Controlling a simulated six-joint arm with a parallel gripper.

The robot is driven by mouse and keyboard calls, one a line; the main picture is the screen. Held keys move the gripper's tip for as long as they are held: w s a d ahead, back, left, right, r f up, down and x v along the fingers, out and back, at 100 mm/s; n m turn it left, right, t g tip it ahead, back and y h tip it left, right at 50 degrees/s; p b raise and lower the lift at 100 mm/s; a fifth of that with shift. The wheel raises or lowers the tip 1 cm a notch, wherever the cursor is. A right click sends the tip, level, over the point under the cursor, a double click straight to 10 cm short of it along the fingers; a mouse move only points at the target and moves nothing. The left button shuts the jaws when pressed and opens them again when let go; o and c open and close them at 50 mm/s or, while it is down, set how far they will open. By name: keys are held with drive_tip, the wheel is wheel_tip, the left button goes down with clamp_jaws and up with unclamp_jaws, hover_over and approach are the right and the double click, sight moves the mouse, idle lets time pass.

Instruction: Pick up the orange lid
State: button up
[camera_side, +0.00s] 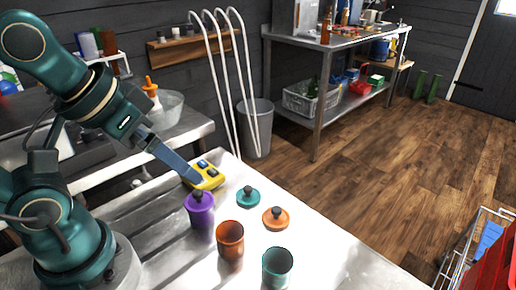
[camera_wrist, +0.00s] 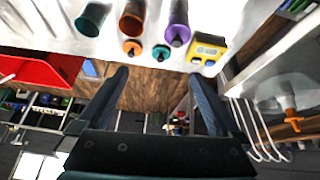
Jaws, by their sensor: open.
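The orange lid (camera_side: 275,219) lies on the white table with its dark knob up, right of the teal lid (camera_side: 248,197). In the wrist view the orange lid (camera_wrist: 132,48) is near the top, beside the teal lid (camera_wrist: 161,53). My gripper (camera_side: 197,179) is open and empty, left of the orange lid and apart from it, near the yellow device and the purple canister. In the wrist view my gripper (camera_wrist: 158,77) shows two spread fingers with nothing between them. The side view does not clearly show its height above the table.
A purple canister (camera_side: 200,218) with a purple lid, an orange canister (camera_side: 230,245) and a teal canister (camera_side: 277,268) stand upright near the lids. A yellow device (camera_side: 210,178) lies behind the purple canister. The table is bare right of the orange lid.

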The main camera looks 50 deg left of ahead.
drive_tip(key=w+d+r+n+g, duration=0.1)
drive_tip(key=w+r, duration=0.2)
drive_tip(key=w, duration=0.4)
drive_tip(key=g, duration=0.4)
hover_over(277, 209)
drive_tip(key=a, duration=0.1)
wheel_tip(277, 209, down, 10)
drive_tip(key=shift+g, duration=0.5)
drive_tip(key=f, duration=0.6)
drive_tip(key=d+f, duration=0.1)
drive_tip(key=f, duration=0.3)
drive_tip(key=c, duration=1.3)
drive_tip(key=shift+o, duration=0.2)
